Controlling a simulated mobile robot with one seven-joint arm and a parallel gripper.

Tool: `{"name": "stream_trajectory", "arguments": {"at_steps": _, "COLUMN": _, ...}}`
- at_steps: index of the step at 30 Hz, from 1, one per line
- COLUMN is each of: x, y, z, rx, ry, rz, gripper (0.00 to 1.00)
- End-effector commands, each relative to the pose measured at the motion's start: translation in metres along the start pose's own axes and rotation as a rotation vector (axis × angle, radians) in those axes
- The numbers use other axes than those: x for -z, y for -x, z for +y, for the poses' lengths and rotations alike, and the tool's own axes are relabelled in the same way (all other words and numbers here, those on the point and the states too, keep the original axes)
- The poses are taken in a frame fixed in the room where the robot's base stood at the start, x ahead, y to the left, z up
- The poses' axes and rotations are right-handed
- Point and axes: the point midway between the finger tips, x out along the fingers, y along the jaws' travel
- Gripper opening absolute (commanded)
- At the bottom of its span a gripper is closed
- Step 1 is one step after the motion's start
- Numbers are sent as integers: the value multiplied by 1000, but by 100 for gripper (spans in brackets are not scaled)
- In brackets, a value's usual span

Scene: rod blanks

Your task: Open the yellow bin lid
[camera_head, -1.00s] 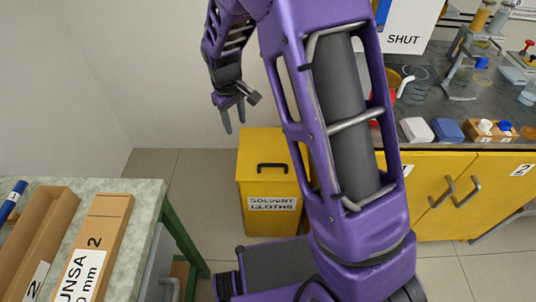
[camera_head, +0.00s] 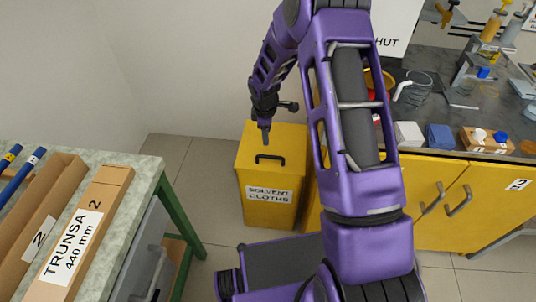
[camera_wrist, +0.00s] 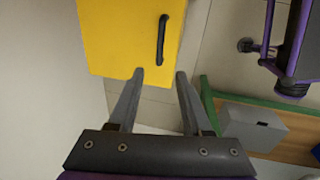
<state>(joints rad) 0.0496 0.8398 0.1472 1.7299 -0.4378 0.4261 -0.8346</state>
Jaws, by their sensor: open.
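The yellow bin (camera_head: 269,190) stands on the floor, labelled "SOLVENT CLOTHS". Its lid (camera_head: 286,142) is shut, with a black bar handle (camera_head: 270,157) on top. In the wrist view the lid (camera_wrist: 115,35) fills the upper left and the handle (camera_wrist: 162,39) shows near its right side. My gripper (camera_head: 266,138) is over the lid in the head view, behind the handle. In the wrist view my gripper (camera_wrist: 160,75) is open with nothing between its fingers. The handle is beyond the fingertips, and no contact shows.
A pale bench (camera_head: 137,175) with green legs and cardboard boxes (camera_head: 88,235) stands at the left. Yellow cupboards (camera_head: 425,190) under a dark worktop (camera_head: 440,100) stand at the right. A wall is behind the bin. Tiled floor (camera_head: 205,165) lies between bench and bin.

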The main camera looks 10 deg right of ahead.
Motion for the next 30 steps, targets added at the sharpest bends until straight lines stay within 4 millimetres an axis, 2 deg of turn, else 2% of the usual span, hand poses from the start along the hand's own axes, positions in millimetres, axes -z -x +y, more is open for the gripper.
{"name": "stream_trajectory", "arguments": {"at_steps": 1, "x": 0, "y": -15, "z": -2, "rx": 4, "ry": 0, "rz": -2, "gripper": 49}}
{"name": "stream_trajectory", "arguments": {"at_steps": 3, "x": -1, "y": -30, "z": -2, "rx": 3, "ry": -1, "rz": -2, "gripper": 49}}
{"name": "stream_trajectory", "arguments": {"at_steps": 15, "x": 0, "y": -112, "z": -1, "rx": 2, "ry": -2, "rz": -1, "gripper": 49}}
{"name": "stream_trajectory", "arguments": {"at_steps": 21, "x": 0, "y": -134, "z": -1, "rx": 1, "ry": -3, "rz": -1, "gripper": 49}}
{"name": "stream_trajectory", "arguments": {"at_steps": 30, "x": 0, "y": -139, "z": 0, "rx": 0, "ry": -3, "rz": -1, "gripper": 49}}
